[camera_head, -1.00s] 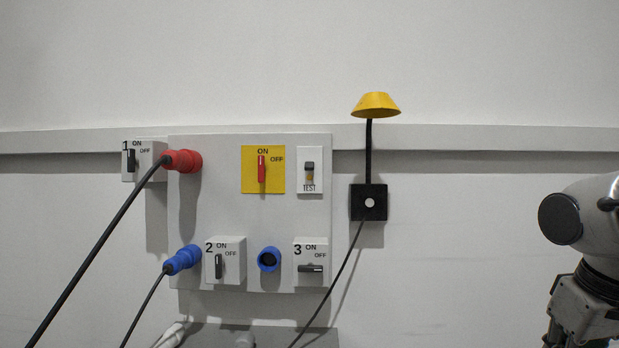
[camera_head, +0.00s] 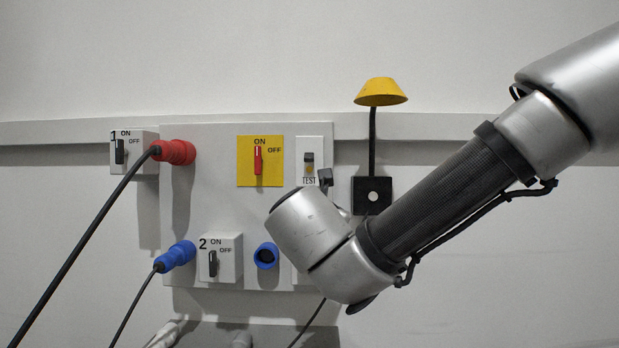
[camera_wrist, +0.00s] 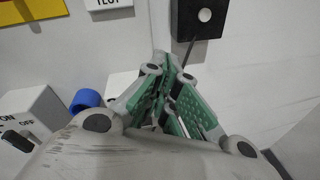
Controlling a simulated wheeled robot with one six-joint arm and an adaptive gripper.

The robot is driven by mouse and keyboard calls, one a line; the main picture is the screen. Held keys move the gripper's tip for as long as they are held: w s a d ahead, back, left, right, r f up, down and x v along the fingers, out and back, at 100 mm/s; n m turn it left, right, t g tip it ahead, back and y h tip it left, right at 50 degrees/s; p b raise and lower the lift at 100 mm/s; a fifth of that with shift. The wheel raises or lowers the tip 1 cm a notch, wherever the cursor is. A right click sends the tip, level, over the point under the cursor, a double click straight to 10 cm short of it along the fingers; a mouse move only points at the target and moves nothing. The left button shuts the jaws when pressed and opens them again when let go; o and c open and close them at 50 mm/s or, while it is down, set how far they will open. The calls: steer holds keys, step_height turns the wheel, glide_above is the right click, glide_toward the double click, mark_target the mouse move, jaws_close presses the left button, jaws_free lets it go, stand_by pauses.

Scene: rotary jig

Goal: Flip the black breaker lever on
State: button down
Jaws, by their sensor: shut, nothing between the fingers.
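A white breaker panel (camera_head: 314,144) marked TEST carries a small black lever (camera_head: 309,157), with a yellowish part just below it. In the wrist view only the lower end of this panel (camera_wrist: 93,18) shows, and the lever is out of view. My gripper (camera_wrist: 167,62) is shut and empty, with its green-padded fingers close together. It points toward the wall, to the right of and below the TEST panel, near the black lamp box.
Rotary switches 1 (camera_head: 120,151) and 2 (camera_head: 212,263) have black handles. A yellow plate (camera_head: 246,174) bears a red switch. Red (camera_head: 174,152) and blue (camera_head: 176,255) plugs trail cables. My arm covers most of switch 3. A yellow lamp (camera_head: 381,92) rises above its black box (camera_head: 362,190).

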mark_target(310, 174)
steer(key=a+r+n+t+y, duration=0.2)
steer(key=a+r+n+t, duration=0.1)
steer(key=a+r+n, duration=0.2)
steer(key=shift+s+r+n+t+y, duration=0.3)
steer(key=shift+s+r+n+t, duration=0.15)
steer(key=shift+r, duration=0.4)
steer(key=shift+w+d, duration=0.1)
steer(key=w, duration=0.3)
steer(key=w+r, duration=0.1)
steer(key=w, duration=0.5)
steer(key=shift+w+d+r, duration=0.15)
steer(key=shift+w+r, duration=0.05)
steer(key=shift+w, duration=0.15)
